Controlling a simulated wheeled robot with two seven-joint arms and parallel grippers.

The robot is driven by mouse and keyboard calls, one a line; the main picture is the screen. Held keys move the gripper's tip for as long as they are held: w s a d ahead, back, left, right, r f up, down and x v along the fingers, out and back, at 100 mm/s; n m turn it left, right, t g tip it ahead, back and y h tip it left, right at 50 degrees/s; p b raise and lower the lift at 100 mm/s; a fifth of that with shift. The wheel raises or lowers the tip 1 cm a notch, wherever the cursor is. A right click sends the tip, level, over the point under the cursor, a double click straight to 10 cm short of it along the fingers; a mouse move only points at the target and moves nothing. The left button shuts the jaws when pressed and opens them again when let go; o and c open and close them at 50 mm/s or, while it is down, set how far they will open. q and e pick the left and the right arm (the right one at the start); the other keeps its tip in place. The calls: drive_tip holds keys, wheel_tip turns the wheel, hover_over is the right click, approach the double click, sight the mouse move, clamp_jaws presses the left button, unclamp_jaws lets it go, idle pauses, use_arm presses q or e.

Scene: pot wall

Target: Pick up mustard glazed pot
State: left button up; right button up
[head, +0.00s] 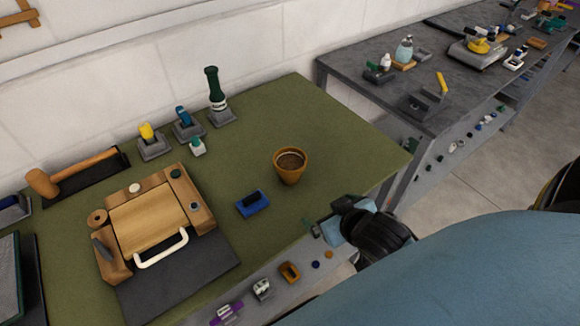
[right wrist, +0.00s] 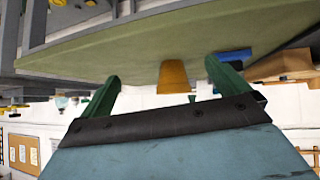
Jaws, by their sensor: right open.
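The mustard glazed pot (head: 290,167) stands upright on the green table top (head: 340,135), right of its middle, with dark contents inside its rim. The pot also shows in the right wrist view (right wrist: 174,76), where the table appears upside down. My right gripper (head: 318,229) is at the table's front edge, to the lower right of the pot and apart from it. In the right wrist view its two green fingers (right wrist: 160,85) are spread, with the pot beyond and between them and nothing held. My left gripper is not in view.
A blue block with a dark top (head: 253,203) lies left of the pot, near the front edge. A wooden press-like board (head: 147,217), a mallet (head: 75,172) and several small holders stand further left. Bare green surface surrounds the pot's back and right.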

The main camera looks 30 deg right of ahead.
drive_tip(key=w+d+r+t+y, duration=0.2)
drive_tip(key=w+r+t, duration=0.2)
drive_tip(key=w+t, duration=0.1)
drive_tip(key=n, duration=0.1)
approach(282, 153)
drive_tip(key=shift+w+d+f+y, duration=0.15)
drive_tip(key=shift+w+d+y, duration=0.25)
drive_tip(key=shift+a+x, duration=0.15)
drive_tip(key=shift+x, duration=1.2)
drive_tip(key=shift+a+x, duration=0.1)
drive_tip(key=shift+x, duration=1.2)
drive_tip(key=shift+f, duration=0.15)
drive_tip(key=shift+c, duration=0.4)
drive_tip(key=c, duration=1.1)
